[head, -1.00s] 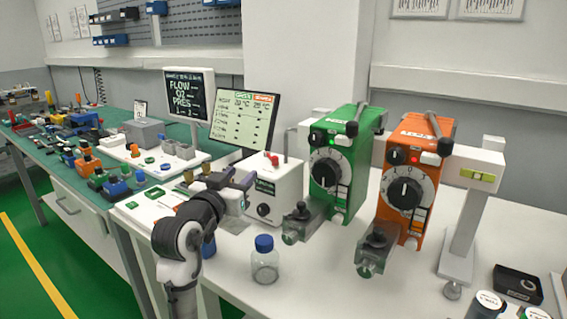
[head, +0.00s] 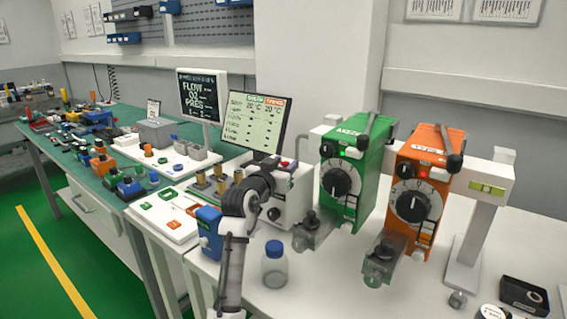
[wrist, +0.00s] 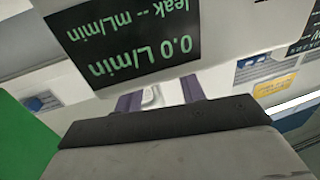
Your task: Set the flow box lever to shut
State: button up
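The flow box looks to be the white box (head: 298,190) with a red part on top and a dark knob on its front. My arm covers its left side in the head view. In the wrist view its dark display (wrist: 125,40) appears upside down and reads 0.0 L/min. My gripper (wrist: 160,97) is close by the box, its two purple fingers apart. A small pale, rounded part (wrist: 151,95) shows between them; I cannot tell whether it is the lever or whether a finger touches it. The lever's position cannot be made out. The gripper's fingers are hidden in the head view.
A clear bottle with a blue cap (head: 274,264) stands in front of the box. A green vaporizer (head: 350,185) and an orange one (head: 416,200) stand to the right. A blue device (head: 208,232) is left of my arm. Two screens (head: 252,122) stand behind.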

jog(key=shift+w, duration=0.15)
grip_shut()
dwell(0.4)
